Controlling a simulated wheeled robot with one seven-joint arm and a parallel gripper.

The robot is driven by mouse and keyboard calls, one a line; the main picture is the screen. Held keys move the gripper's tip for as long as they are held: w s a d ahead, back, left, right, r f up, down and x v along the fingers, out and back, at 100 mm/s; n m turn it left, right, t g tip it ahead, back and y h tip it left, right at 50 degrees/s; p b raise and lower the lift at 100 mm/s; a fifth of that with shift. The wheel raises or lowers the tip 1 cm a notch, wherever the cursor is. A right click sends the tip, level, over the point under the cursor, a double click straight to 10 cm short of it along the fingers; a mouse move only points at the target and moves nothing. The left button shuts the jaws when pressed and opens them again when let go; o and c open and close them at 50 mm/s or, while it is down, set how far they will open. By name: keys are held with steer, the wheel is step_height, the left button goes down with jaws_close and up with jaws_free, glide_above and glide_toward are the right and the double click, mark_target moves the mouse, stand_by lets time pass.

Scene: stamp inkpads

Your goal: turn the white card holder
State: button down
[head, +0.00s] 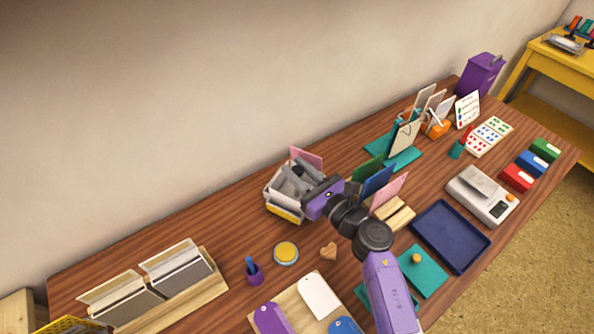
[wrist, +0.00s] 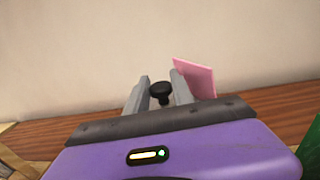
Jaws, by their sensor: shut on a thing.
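The white card holder (head: 270,194) stands on the table near the wall, left of my purple gripper (head: 297,182), with a yellow patch low on its front. A pink card (head: 308,158) stands up at its back and also shows in the wrist view (wrist: 196,77). My gripper reaches over the holder, and its grey fingers (wrist: 160,92) stand on both sides of a black knob (wrist: 160,91), closed on it. The gripper and fingers hide much of the holder's top and right side.
Colored cards (head: 377,181) stand close to the right of my gripper. A blue tray (head: 451,211) is at right.

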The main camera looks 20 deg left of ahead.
steer(key=shift+d+f+n+g+y+b, duration=0.15)
steer(key=shift+n+g+y+b, duration=0.2)
steer(key=shift+n+g+b, duration=0.25)
steer(key=shift+a+f+n+g+y+b, duration=0.15)
steer(key=shift+n+g+y+b, duration=0.25)
steer(key=shift+g+b, duration=0.35)
steer(key=shift+d+g+b, duration=0.1)
steer(key=shift+g+b, duration=0.15)
steer(key=shift+b, duration=0.05)
steer(key=shift+r+n+g+y+b, duration=0.2)
steer(key=shift+n+g+y+b, duration=0.25)
steer(key=shift+n+g+b, duration=0.5)
steer(key=c, duration=1.4)
jaws_free()
steer(key=shift+c, duration=0.2)
steer(key=shift+r, duration=0.1)
step_height(320, 180, up, 20)
steer(key=p, duration=0.1)
steer(key=shift+p, duration=0.4)
steer(key=shift+o, duration=0.3)
